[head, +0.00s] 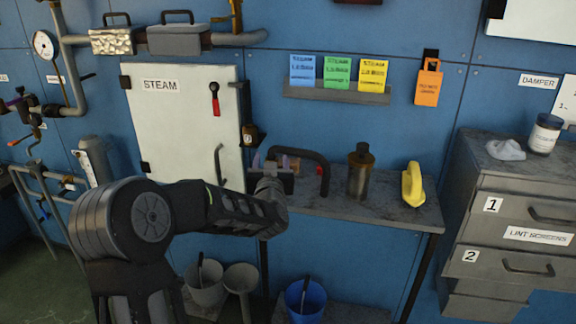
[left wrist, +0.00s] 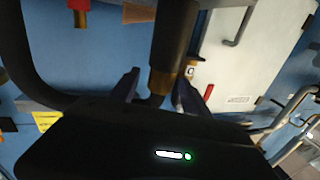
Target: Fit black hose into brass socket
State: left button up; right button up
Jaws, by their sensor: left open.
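The black hose (head: 302,156) makes an arch above the metal shelf in the head view. In the left wrist view the hose (left wrist: 174,35) comes down between my fingers, with a brass-coloured band near its end. My left gripper (head: 272,180) is at the hose's left end; in the left wrist view its fingers (left wrist: 158,92) are open on either side of the hose. Whether they touch it I cannot tell. A small dark and brass fitting (head: 250,135) is on the wall beside the white cabinet; I cannot tell for sure that it is the brass socket. My right gripper is not in view.
The STEAM cabinet (head: 185,115) stands behind my arm. Grey drawers (head: 515,215) stand at right. A blue bucket (head: 305,302) is below.

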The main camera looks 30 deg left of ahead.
pick_arm(q)
jog(key=shift+c, duration=0.3)
grip_shut()
dwell(0.4)
